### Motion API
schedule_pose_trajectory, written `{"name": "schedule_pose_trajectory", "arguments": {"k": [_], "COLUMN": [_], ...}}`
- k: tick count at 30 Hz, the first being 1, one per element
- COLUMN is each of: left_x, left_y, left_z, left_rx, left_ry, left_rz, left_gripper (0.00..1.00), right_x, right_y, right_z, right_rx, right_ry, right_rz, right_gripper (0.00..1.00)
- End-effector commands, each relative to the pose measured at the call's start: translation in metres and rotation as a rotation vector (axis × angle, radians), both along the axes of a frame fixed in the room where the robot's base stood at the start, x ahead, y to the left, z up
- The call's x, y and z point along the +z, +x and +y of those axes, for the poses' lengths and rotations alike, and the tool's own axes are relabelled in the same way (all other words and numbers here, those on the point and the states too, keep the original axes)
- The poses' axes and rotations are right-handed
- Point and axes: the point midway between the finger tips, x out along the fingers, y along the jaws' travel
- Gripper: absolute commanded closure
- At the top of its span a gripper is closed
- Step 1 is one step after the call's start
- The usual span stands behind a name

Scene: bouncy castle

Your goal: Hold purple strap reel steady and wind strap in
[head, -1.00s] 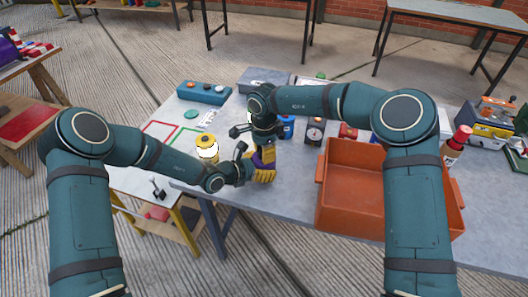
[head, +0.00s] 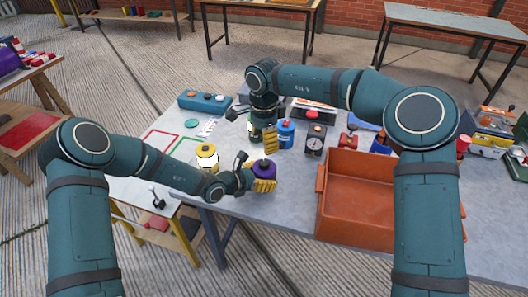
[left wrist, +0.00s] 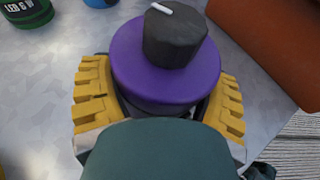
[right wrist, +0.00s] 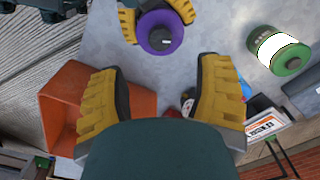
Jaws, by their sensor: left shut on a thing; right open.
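The purple strap reel (head: 264,168) stands near the table's front edge. In the left wrist view, the reel (left wrist: 165,62) is a round purple body with a black knob (left wrist: 175,38) on top, marked by a white line. My left gripper (head: 262,183) is shut around the reel's sides, with yellow fingers on both sides. The reel also shows from above in the right wrist view (right wrist: 159,33). My right gripper (head: 268,142) is open and empty, above the table behind the reel; its fingers (right wrist: 160,95) stand wide apart. No loose strap is clearly visible.
An orange bin (head: 345,225) stands right of the reel. A yellow reel (head: 207,158) is left of it. Bare table lies between reel and bin.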

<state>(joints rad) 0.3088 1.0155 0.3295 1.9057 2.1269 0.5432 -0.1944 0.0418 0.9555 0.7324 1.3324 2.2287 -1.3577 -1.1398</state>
Motion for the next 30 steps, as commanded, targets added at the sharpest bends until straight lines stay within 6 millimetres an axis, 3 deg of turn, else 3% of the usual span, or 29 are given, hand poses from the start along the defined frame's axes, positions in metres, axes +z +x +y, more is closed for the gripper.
{"name": "schedule_pose_trajectory", "arguments": {"k": [7, 19, 20, 21, 30], "left_x": [0.001, 0.001, 0.001, 0.001, 0.001], "left_y": [0.000, 0.000, 0.000, 0.000, 0.000], "left_z": [0.000, 0.000, 0.000, 0.000, 0.001], "left_rx": [0.000, 0.000, 0.000, 0.000, 0.001], "left_ry": [-0.001, 0.000, 0.000, 0.000, -0.001], "left_rz": [-0.001, -0.001, -0.001, -0.001, -0.001], "left_gripper": [0.67, 0.67, 0.14, 0.00, 0.00], "right_x": [0.024, 0.026, 0.026, 0.026, 0.026], "right_y": [0.000, 0.000, 0.000, 0.000, 0.000], "right_z": [0.001, 0.000, 0.000, 0.000, 0.000], "right_rx": [-0.001, -0.001, -0.001, -0.001, -0.001], "right_ry": [0.001, 0.001, 0.001, 0.001, 0.001], "right_rz": [0.000, 0.000, 0.000, 0.000, 0.000], "right_gripper": [0.35, 0.35, 0.35, 0.35, 0.35]}}
